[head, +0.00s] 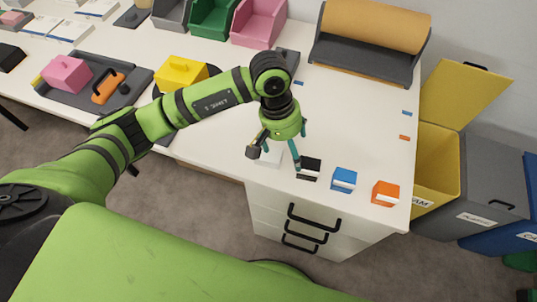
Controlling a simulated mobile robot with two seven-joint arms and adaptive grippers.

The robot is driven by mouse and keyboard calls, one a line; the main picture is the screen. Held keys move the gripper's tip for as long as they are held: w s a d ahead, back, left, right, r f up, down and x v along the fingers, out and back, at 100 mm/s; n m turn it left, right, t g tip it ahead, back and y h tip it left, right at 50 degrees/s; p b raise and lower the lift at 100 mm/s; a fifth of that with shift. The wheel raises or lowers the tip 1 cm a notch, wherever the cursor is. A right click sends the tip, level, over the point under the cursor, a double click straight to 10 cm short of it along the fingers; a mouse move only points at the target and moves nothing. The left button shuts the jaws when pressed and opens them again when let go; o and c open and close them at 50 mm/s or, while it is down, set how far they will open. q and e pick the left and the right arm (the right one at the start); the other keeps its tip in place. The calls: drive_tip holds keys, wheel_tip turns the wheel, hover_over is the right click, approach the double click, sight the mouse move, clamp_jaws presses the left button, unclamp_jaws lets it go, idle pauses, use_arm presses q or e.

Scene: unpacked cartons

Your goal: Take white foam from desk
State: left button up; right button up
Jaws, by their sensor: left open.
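A small white block (271,160), which looks like the white foam, sits on the white desk (217,147) near its front edge. It is partly hidden by my left gripper (276,157). My left gripper reaches down over the block with its fingers spread apart. One finger is left of the block and a teal one is right of it, by the black block. I cannot tell whether either finger touches the white block. My right gripper is out of view.
Black (309,168), blue (344,179) and orange (385,193) blocks stand in a row to the right. A grey tray (137,78) with tools is left, and a brown paper roll (375,25) is behind. A yellow bin (436,165) stands beyond the desk's right edge.

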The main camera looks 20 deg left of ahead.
sight(269, 153)
use_arm(q)
drive_tip(key=a, duration=0.1)
drive_tip(key=w+a+y, duration=0.1)
drive_tip(key=a, duration=0.1)
drive_tip(key=a+y, duration=0.1)
drive_tip(key=shift+w+a+m, duration=0.25)
drive_tip(key=shift+a+m, duration=0.05)
drive_tip(key=shift+a, duration=0.1)
drive_tip(key=shift+a+f+y+p, duration=0.25)
drive_tip(key=shift+y+p, duration=0.05)
wheel_tip(269, 153, down, 5)
drive_tip(key=p, duration=0.2)
drive_tip(key=shift+s+f+p, duration=0.1)
drive_tip(key=shift+p, duration=0.2)
drive_tip(key=shift+f, duration=0.55)
drive_tip(key=c, duration=1.1)
